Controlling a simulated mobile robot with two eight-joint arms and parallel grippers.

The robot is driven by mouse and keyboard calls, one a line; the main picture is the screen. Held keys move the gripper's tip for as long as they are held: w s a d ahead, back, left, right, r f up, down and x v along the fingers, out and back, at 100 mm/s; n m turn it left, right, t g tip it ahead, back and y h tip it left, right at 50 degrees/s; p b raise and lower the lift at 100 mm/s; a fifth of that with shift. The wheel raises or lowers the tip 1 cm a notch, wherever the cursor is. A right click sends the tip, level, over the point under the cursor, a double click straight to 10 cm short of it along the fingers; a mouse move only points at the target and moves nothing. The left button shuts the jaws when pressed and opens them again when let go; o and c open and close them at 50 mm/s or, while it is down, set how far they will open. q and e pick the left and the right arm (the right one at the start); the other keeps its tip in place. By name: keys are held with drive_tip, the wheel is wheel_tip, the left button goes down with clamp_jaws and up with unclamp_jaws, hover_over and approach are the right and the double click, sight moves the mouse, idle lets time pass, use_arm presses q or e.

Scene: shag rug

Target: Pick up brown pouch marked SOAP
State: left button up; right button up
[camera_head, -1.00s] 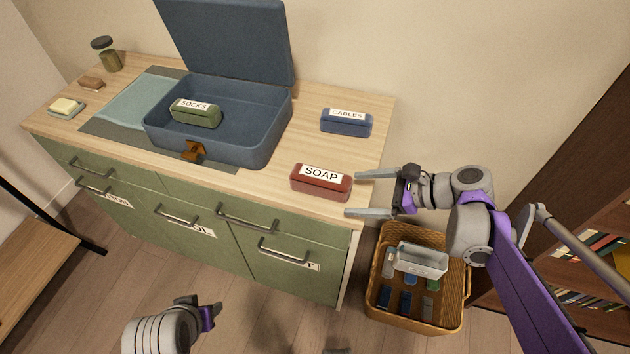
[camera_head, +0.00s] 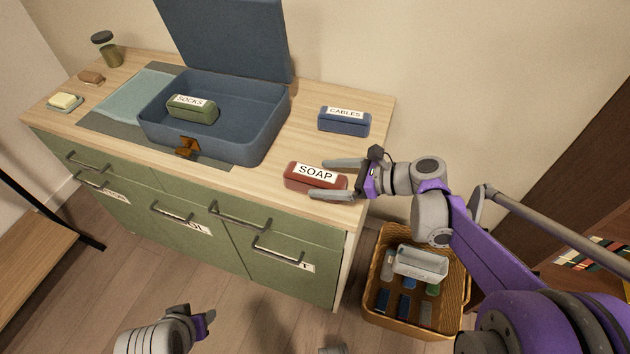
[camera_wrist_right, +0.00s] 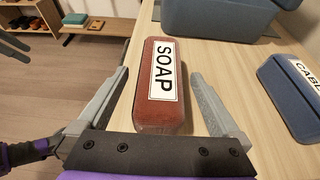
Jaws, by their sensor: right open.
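The reddish-brown pouch marked SOAP (camera_head: 300,184) lies on the wooden counter near its front right edge, label up. My right gripper (camera_head: 322,178) is open, with its two fingers reaching along either side of the pouch's right part. In the right wrist view the pouch (camera_wrist_right: 160,112) lies between the open fingers (camera_wrist_right: 158,82), with a gap on each side. My left gripper (camera_head: 198,322) is low in front of the cabinet, away from the pouch; its fingers are not clear.
An open blue case (camera_head: 255,138) holds a green SOCKS pouch (camera_head: 190,113) left of the SOAP pouch. A blue CABLES pouch (camera_head: 343,126) lies behind it. A wicker basket (camera_head: 400,325) with several items stands on the floor to the right.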

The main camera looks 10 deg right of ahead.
sight(315, 178)
drive_tip(key=x, duration=0.3)
drive_tip(key=shift+w+a+f, duration=0.1)
drive_tip(key=shift+f, duration=0.05)
drive_tip(key=shift+c, duration=0.2)
drive_tip(key=c, duration=1.4)
